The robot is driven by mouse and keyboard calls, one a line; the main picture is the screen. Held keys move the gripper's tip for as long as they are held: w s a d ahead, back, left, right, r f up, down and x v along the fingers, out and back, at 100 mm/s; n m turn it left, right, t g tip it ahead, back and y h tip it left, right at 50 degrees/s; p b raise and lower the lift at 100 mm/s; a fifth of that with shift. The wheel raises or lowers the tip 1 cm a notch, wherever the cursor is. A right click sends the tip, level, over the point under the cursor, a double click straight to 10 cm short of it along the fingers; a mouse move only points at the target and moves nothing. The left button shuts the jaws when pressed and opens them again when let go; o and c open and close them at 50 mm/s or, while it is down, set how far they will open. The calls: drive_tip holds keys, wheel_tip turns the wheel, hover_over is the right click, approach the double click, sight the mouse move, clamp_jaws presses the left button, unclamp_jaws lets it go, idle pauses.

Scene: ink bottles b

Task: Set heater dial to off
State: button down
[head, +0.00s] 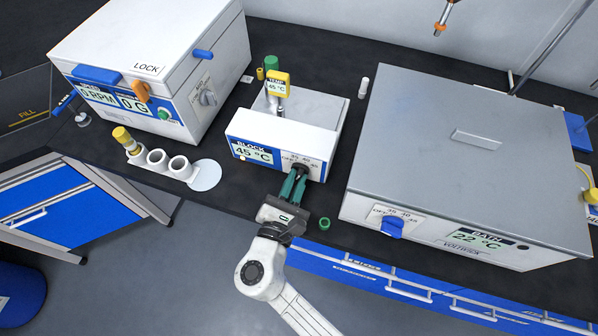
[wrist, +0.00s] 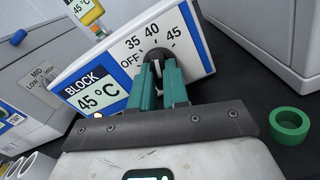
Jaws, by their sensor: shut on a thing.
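The block heater (head: 262,142) is a white box on the dark bench, and its blue display reads BLOCK 45 °C. On its front is a dark dial (head: 301,169) ringed by the marks OFF, 35, 40 and 45. My gripper (head: 294,184) has its green fingers closed around this dial from the front. In the wrist view, the fingers (wrist: 159,82) straddle the dial's dark grip and hide much of it. A small white mark shows between the fingertips, but I cannot tell exactly which setting the dial points to.
The bath (head: 455,150), with a blue dial (head: 391,227) and a 22 °C display, stands at right. A centrifuge (head: 155,65) stands at left. A green cap (head: 324,224) lies beside my gripper.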

drive_tip(key=shift+n+p, duration=0.3)
drive_tip(key=shift+p, duration=0.05)
drive_tip(key=shift+n+p, duration=1.8)
drive_tip(key=shift+n, duration=0.2)
drive_tip(key=shift+f, duration=0.15)
drive_tip(key=shift+n+p, duration=0.3)
drive_tip(key=shift+p, duration=0.1)
drive_tip(key=shift+n+p, duration=1.1)
drive_tip(key=shift+n, duration=0.3)
drive_tip(key=shift+s+n, duration=0.1)
drive_tip(key=shift+n, duration=0.5)
